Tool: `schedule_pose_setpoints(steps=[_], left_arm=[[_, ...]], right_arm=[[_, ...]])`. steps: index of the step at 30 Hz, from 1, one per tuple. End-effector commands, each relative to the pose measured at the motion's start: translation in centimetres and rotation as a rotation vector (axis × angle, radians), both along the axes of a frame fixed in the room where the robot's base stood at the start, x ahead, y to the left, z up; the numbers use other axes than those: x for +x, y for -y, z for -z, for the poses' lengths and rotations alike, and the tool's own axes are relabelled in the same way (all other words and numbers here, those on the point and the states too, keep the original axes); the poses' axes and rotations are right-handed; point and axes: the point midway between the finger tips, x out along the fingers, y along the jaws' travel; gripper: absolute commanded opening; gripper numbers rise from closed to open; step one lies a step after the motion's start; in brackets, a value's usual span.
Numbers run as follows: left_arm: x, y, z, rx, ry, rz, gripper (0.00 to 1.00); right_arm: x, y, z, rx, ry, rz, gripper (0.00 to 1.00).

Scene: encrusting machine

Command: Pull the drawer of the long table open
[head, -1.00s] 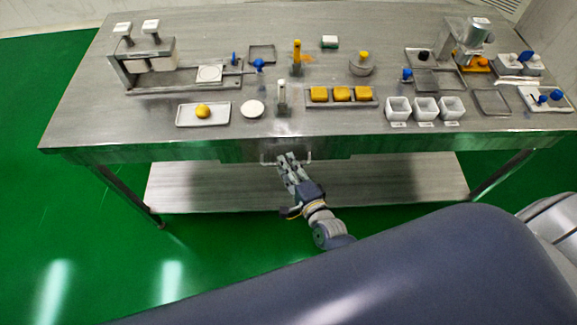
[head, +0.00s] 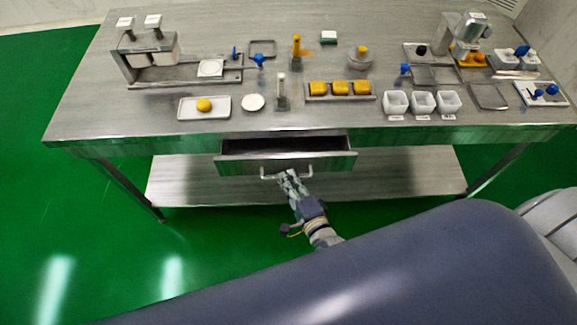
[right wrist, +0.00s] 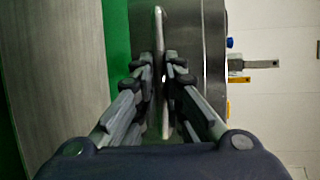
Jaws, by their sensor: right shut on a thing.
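The long table (head: 330,130) is steel, with a drawer (head: 335,162) under the middle of its front edge. The drawer stands part way out, and a dark gap shows its inside behind the front panel. A bar handle (head: 268,177) sits on the drawer front. My right gripper (head: 290,175) is shut on the handle. In the right wrist view the handle (right wrist: 159,60) runs between the two fingers of the right gripper (right wrist: 163,80). My left gripper is not in view.
On the table top stand a press-like device (head: 150,50), a plate with a yellow ball (head: 222,112), a tray of yellow pieces (head: 370,96) and white cups (head: 397,102). A lower shelf (head: 400,175) lies under the drawer. Green floor is clear at left.

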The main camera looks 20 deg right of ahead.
Motion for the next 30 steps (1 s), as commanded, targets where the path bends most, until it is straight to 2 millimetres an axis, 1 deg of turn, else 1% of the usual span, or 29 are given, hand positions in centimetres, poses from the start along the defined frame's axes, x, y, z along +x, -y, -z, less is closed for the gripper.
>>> schedule_pose_setpoints(steps=[1,6,12,15,18,21,25,30], left_arm=[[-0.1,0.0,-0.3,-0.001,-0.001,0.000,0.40],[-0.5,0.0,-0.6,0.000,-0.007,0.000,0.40],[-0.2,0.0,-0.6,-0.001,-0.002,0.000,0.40],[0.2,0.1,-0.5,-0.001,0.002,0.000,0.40],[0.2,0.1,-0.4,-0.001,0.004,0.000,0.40],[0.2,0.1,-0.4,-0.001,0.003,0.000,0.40],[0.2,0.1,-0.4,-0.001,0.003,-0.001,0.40],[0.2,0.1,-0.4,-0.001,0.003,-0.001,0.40]], right_arm=[[-1.7,-0.5,0.1,0.001,-0.009,-0.002,0.00],[-6.9,-1.9,0.1,0.000,-0.007,-0.001,0.00],[-12.4,-3.5,0.2,0.000,-0.006,-0.002,0.00],[-14.5,-4.1,0.1,0.000,-0.005,-0.002,0.00],[-16.1,-4.6,0.1,0.000,-0.003,-0.001,0.00],[-17.3,-5.0,0.1,-0.001,-0.002,-0.001,0.00],[-18.1,-5.2,0.1,-0.001,-0.002,-0.001,0.00],[-18.4,-5.3,0.0,-0.002,-0.001,0.000,0.00]])
